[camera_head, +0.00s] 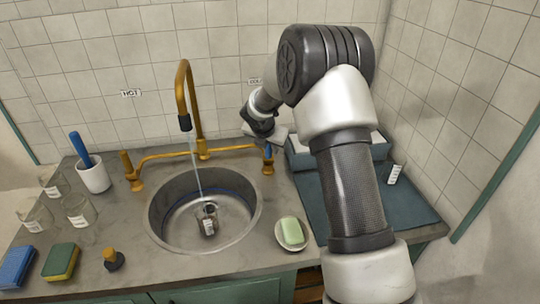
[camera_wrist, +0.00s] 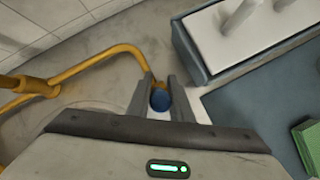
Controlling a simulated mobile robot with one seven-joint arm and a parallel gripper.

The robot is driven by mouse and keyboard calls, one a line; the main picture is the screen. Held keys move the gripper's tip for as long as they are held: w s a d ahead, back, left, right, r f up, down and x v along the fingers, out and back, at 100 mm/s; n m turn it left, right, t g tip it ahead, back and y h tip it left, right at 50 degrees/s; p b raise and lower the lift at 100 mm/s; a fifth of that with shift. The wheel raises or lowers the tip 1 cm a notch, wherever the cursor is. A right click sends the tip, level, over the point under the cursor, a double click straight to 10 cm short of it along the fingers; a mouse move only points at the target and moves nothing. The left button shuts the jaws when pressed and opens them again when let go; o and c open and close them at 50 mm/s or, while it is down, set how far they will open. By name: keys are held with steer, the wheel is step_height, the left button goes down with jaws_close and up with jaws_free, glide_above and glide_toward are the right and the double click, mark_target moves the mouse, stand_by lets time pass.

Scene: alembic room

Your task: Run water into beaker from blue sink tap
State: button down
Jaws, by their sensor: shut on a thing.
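The brass faucet (camera_head: 181,90) arches over the round metal sink (camera_head: 165,232). A thin stream of water (camera_head: 195,165) falls from its dark spout. A small labelled glass beaker (camera_head: 208,222) stands in the sink, and the stream comes down at its back edge; I cannot tell how full it is. The blue tap handle (camera_head: 268,152) is on the right end of the brass pipe, below the COLD label. My gripper (camera_head: 267,138) is shut on this handle. In the wrist view the blue knob (camera_wrist: 160,99) sits between the two fingers of my gripper (camera_wrist: 162,95).
Several glass beakers (camera_head: 80,211), a white cup (camera_head: 93,176) with a blue-handled tool, two sponges (camera_head: 60,262) and a dark stopper (camera_head: 113,260) stand left of the sink. A green soap (camera_head: 291,231) in a dish lies right. A blue-grey mat (camera_head: 405,205) and white-topped box (camera_wrist: 235,35) lie farther right.

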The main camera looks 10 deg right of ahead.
stand_by(0.3)
steer(key=c, duration=1.6)
jaws_free()
steer(key=p+v, duration=0.1)
steer(key=v, duration=0.7)
steer(key=p+v, duration=0.1)
steer(key=v, duration=0.8)
steer(key=shift+s, duration=0.35)
